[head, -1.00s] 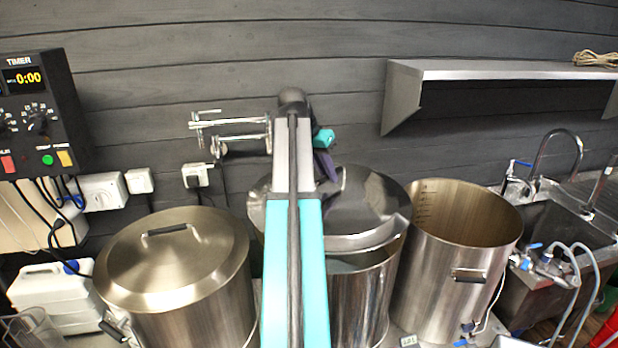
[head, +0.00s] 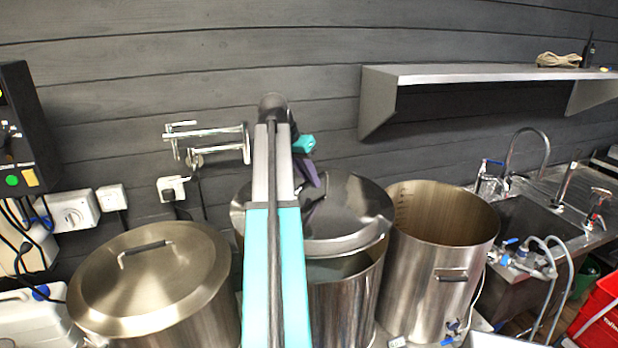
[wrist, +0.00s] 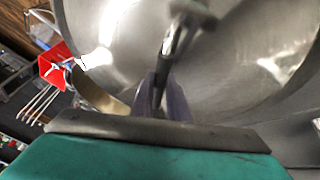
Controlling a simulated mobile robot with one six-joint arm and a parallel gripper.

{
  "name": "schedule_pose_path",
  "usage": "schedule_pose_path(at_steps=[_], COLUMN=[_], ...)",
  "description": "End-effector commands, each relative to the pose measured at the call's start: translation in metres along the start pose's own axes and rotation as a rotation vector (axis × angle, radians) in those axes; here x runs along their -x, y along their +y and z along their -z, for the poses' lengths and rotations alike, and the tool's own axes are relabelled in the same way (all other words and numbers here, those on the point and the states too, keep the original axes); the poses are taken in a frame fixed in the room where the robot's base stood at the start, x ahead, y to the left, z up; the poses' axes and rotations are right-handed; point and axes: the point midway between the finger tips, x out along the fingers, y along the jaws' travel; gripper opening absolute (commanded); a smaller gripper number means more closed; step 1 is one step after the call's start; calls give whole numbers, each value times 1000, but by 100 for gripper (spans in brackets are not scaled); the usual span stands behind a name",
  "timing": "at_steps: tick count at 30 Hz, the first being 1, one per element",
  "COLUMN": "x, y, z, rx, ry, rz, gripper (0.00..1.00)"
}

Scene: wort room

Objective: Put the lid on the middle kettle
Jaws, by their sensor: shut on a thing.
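The middle kettle (head: 348,305) is a steel pot, partly hidden behind my arm. Its round steel lid (head: 345,240) is over the back of the opening, and the front of the opening shows uncovered. In the head view I cannot tell whether the lid touches the rim. My gripper (head: 313,188) is above the lid, largely hidden by my arm. In the wrist view my gripper (wrist: 163,100) is shut on the lid's dark handle, with the shiny lid (wrist: 110,35) filling much of the picture.
A lidded kettle (head: 150,275) stands to the left and an open kettle (head: 440,265) close to the right. A wall shelf (head: 480,75) and a wall-mounted metal bracket (head: 215,140) are behind. A sink (head: 530,225) is at the far right.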

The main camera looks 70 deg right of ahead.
Motion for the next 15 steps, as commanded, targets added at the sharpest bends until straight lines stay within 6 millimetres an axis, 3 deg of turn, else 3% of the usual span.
schedule_pose_path(at_steps=[15], x=[-25], y=[-6], z=[-11], rx=[0], ry=[3], rz=[0], gripper=[0])
